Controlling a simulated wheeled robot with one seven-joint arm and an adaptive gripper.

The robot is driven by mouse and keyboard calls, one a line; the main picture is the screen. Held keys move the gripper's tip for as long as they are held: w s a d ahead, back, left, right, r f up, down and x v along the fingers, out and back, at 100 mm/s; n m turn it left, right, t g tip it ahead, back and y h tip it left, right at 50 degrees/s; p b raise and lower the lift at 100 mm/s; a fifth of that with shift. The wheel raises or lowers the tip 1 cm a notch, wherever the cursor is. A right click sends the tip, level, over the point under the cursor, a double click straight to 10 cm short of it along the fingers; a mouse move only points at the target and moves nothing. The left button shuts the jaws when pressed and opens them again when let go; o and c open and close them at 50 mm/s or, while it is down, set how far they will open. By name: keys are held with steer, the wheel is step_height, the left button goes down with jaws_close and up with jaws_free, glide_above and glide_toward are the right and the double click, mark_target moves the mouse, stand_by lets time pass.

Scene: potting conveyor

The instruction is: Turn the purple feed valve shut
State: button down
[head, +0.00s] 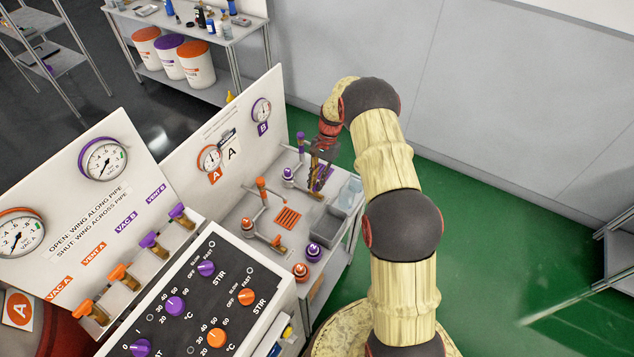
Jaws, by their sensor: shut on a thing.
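The purple feed valve (320,183) is at the far part of the white bench, right of a purple-capped fitting. My gripper (321,158) reaches down over it from the right and is shut on it. The fingers cover most of the valve, so I cannot tell whether its wing lies along or across the pipe. A purple-topped post (300,140) stands just left of my gripper.
An orange feed valve (278,243) and an orange-topped post (261,187) stand nearer on the bench. A gauge panel (225,135) rises behind. Green floor at right is open.

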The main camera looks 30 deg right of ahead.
steer(key=shift+f, duration=0.1)
steer(key=c, duration=1.9)
jaws_free()
steer(key=v, duration=1.2)
